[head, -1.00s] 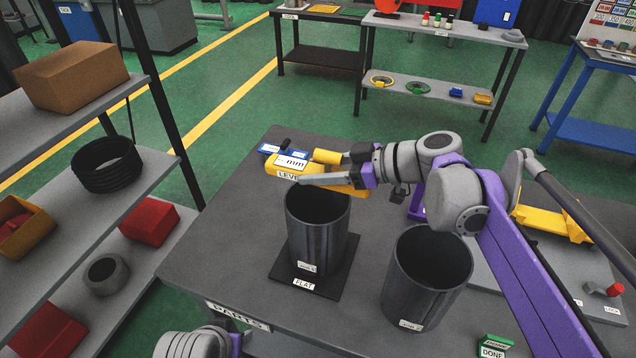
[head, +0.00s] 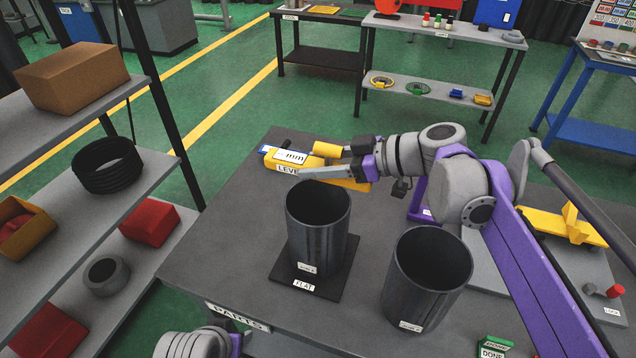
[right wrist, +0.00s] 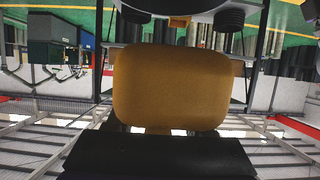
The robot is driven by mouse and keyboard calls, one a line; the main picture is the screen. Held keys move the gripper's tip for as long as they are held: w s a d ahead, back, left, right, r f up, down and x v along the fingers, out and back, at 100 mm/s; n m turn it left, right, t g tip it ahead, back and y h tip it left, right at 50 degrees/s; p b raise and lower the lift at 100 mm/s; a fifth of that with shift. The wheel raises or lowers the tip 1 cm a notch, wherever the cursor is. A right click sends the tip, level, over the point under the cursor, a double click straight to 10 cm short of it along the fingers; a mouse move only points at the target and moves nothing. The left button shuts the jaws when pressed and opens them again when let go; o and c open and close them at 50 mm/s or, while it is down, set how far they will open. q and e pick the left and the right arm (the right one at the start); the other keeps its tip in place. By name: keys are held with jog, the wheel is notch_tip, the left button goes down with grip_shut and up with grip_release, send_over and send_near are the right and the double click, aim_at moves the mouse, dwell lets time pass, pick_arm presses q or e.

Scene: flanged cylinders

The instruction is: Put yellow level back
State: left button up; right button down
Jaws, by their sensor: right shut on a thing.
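In the right wrist view a yellow-orange block (right wrist: 172,88), likely the level, fills the middle. The left cylinder stands upright on a black plate labelled "FLAT" (head: 285,282). A second dark cylinder (head: 427,285) stands upright to its right. My left gripper is not in view.
The grey parts table (head: 215,240) has bare room at its left. A green "DONE" block (head: 494,346) is at its front edge. A purple piece (head: 421,206) and a yellow fixture (head: 565,224) are at the right. A shelf (head: 120,215) stands left.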

notch_tip(320, 180, down, 7)
jog(key=shift+r, duration=0.15)
dwell(0.4)
jog(key=shift+c, duration=1.4)
grip_release()
jog(key=shift+f, duration=0.2)
